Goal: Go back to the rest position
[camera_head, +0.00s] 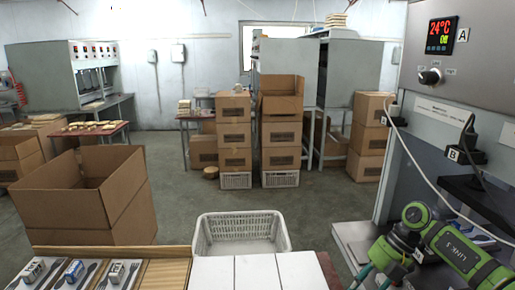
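My green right arm (455,250), with "LINK" lettering on it, comes in at the lower right and bends in front of the press. I cannot make out its gripper, and my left arm and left gripper are out of view. The grey press (465,80) stands at the right. Its display (440,35), beside the label A, reads 24°C. A knob (430,76) sits below the display, and a black part labelled B (466,153) is lower down with a cable.
A white basket (240,218) stands beyond the white-topped surface (250,275) at the front. A wooden tray (165,275) with small printed items and dark cutlery shapes lies lower left. An open cardboard box (65,205) stands left. Stacked boxes (282,135) stand behind, with clear floor between.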

